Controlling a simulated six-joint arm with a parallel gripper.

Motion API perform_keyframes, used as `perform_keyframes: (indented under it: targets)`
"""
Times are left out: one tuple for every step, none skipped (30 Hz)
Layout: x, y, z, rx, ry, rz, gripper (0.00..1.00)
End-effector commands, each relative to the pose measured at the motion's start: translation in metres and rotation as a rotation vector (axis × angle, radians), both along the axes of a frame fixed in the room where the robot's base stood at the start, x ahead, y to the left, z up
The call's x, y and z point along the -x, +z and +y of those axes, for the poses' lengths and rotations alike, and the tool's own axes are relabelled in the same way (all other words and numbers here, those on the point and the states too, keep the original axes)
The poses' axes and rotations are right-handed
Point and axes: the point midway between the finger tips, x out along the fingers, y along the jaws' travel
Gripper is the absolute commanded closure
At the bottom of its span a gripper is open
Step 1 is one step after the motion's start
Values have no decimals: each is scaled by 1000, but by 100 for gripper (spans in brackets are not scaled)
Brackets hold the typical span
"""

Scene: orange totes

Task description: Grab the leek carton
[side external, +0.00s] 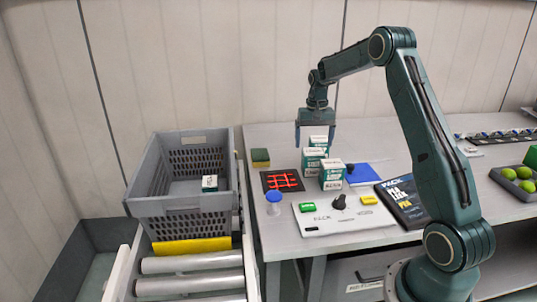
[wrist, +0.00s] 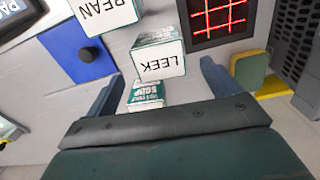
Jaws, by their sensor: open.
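The leek carton, white and green, shows its LEEK label upside down in the wrist view (wrist: 160,62). In the side view it appears to be the middle carton (side external: 313,161) of three standing close together. A bean carton (wrist: 106,15) stands on one side of it, in front in the side view (side external: 332,176). A third carton (wrist: 146,94), its label partly hidden by my gripper, stands at the back (side external: 319,142). My gripper (side external: 315,140) is open and points down over the back carton. In the wrist view its fingers (wrist: 162,72) straddle that carton, with the leek carton just beyond.
A black panel with a red grid (side external: 282,180) lies left of the cartons, with a sponge (side external: 260,157) behind it. A blue pad with a black knob (side external: 363,174) is at right. A white control panel (side external: 340,217) lies in front. A grey crate (side external: 165,207) holds one small carton.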

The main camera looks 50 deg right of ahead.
Motion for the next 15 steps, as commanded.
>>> perform_keyframes:
  targets:
    - [0,-7,0,-1,0,2,11]
    - [0,-10,0,-2,0,1,11]
    - [0,-14,0,-2,0,1,11]
    - [0,-16,0,-2,0,1,11]
    - [0,-18,0,-1,0,1,11]
    - [0,-19,0,0,0,0,11]
    - [0,-20,0,0,0,0,11]
    - [0,-21,0,0,0,0,11]
    - [0,-21,0,0,0,0,11]
    - [0,-21,0,1,0,-1,11]
    - [0,-21,0,1,0,-1,11]
    - [0,-21,0,0,0,0,11]
    - [0,-22,0,0,0,0,11]
    - [0,-22,0,0,0,0,11]
    - [0,-24,0,-1,0,1,11]
